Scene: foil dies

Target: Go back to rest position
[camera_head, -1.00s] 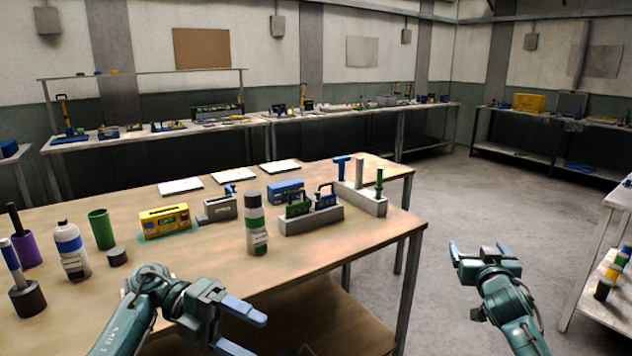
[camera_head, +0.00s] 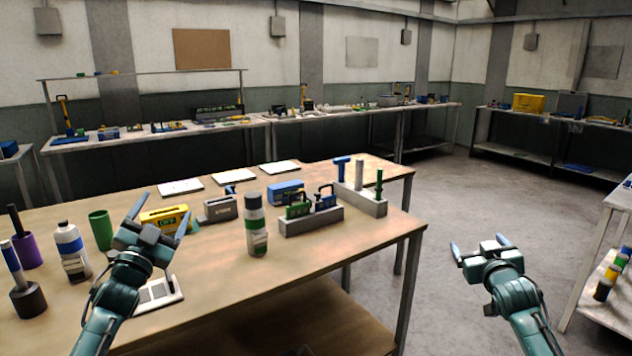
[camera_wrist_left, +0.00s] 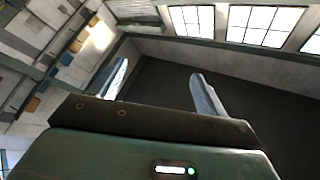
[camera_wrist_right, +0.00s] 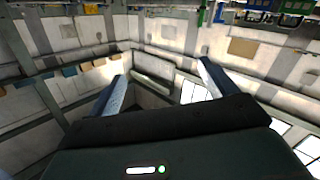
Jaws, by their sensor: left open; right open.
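My left gripper (camera_head: 160,214) is open and empty, raised above the left part of the wooden table with its fingers pointing up. In the left wrist view its two fingers (camera_wrist_left: 158,74) stand apart with only the room behind them. My right gripper (camera_head: 479,246) is open and empty, over the floor to the right of the table. In the right wrist view its fingers (camera_wrist_right: 162,72) are also apart with nothing between them.
The floor (camera_head: 420,300) around my right gripper is clear.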

